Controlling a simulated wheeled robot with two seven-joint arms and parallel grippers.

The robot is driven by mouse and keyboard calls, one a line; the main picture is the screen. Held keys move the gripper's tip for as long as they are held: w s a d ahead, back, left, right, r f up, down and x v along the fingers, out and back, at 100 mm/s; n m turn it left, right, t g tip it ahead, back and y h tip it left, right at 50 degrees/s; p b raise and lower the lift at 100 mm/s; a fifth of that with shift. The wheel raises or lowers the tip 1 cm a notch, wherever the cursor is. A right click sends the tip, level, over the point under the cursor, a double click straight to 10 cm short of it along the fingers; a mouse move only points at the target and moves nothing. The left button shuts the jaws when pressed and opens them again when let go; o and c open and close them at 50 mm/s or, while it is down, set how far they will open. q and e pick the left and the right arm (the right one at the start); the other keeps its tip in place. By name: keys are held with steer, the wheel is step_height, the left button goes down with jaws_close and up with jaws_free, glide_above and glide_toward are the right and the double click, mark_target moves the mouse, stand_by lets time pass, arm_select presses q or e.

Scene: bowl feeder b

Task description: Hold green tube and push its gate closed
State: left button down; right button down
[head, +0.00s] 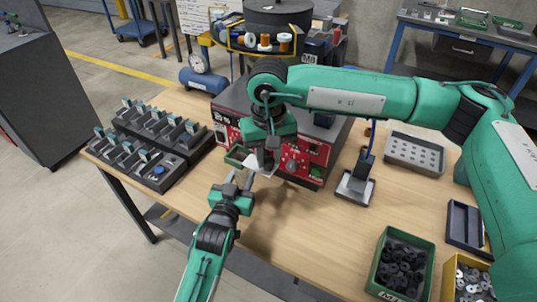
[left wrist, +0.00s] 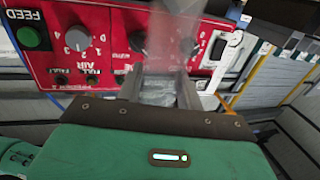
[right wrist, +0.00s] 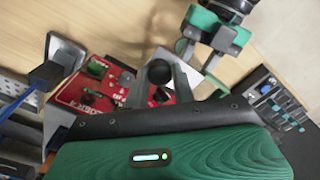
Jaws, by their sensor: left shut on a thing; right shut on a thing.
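My left gripper (head: 238,180) reaches up from the bottom of the head view to the front of the red feeder box (head: 303,160). In the left wrist view its fingers (left wrist: 163,88) are shut on a clear, greyish tube (left wrist: 172,45) that stretches away between them; no green shows on it. My right gripper (head: 264,160) comes down just above and to the right of the left one. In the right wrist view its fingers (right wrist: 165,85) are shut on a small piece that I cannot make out. The gate cannot be told apart; the grippers crowd that spot.
Black racks (head: 155,140) with several small units stand at left. A blue-and-grey stand (head: 357,183), a perforated grey tray (head: 414,153), a green bin (head: 405,262) of black rings and a yellow bin (head: 468,278) lie at right. The front middle of the wooden table is clear.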

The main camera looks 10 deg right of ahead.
mark_target(253, 161)
steer(key=shift+w+a, duration=0.7)
steer(key=shift+a, duration=0.2)
steer(key=shift+w+a, duration=0.7)
steer(key=shift+a, duration=0.15)
arm_select(q)
steer(key=shift+d, duration=0.1)
arm_select(e)
steer(key=c, duration=1.1)
jaws_free()
steer(key=shift+c, duration=0.2)
steer(key=shift+r, duration=0.1)
step_height(253, 161, up, 12)
